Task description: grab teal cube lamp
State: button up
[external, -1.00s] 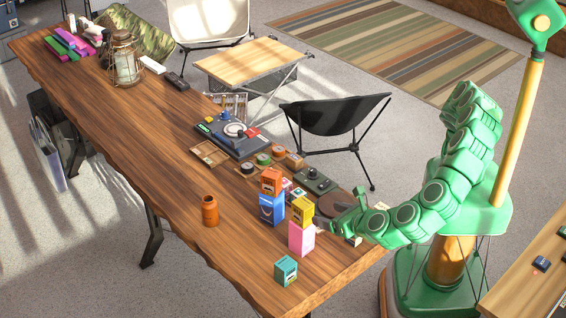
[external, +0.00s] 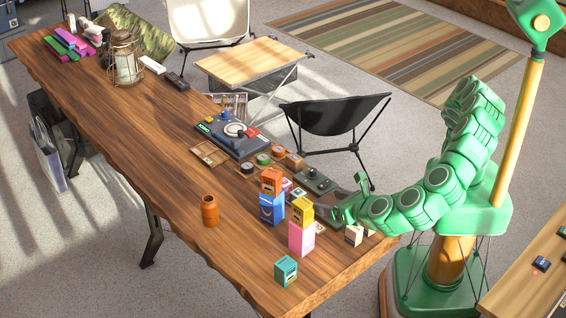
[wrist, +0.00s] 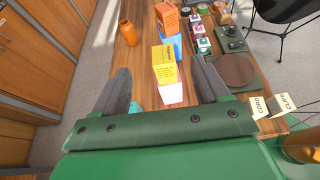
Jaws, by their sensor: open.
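The teal cube lamp (external: 286,270) stands at the near end of the wooden table, in front of the pink block. In the wrist view only a small teal patch of it (wrist: 135,107) shows beside the left finger; the rest is hidden by my gripper. My gripper (external: 342,207) is open and empty. It is above the table's right edge, up and right of the lamp and apart from it. In the wrist view its two dark fingers (wrist: 160,72) are spread, with the yellow cube between them in the picture.
A yellow cube (external: 302,209) sits on a pink block (external: 301,238). An orange cube (external: 271,181) sits on a blue block (external: 271,208). An orange bottle (external: 210,211) stands to the left. Cream blocks (external: 354,235) lie near the right edge. The table left of the lamp is clear.

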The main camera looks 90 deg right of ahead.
aim_at(298, 192)
jog(key=w+d, duration=0.3)
jog(key=d, duration=0.8)
jog(key=w+d, duration=0.2)
jog(key=d, duration=0.9)
jog(key=shift+g+y, duration=0.4)
jog(key=f, duration=0.6)
jog(key=d+f, duration=0.1)
jog(key=f, duration=1.1)
jog(key=shift+d+f, duration=0.2)
jog(key=shift+f, duration=0.2)
jog(key=shift+x, duration=3.75)
jog(key=c, duration=1.1)
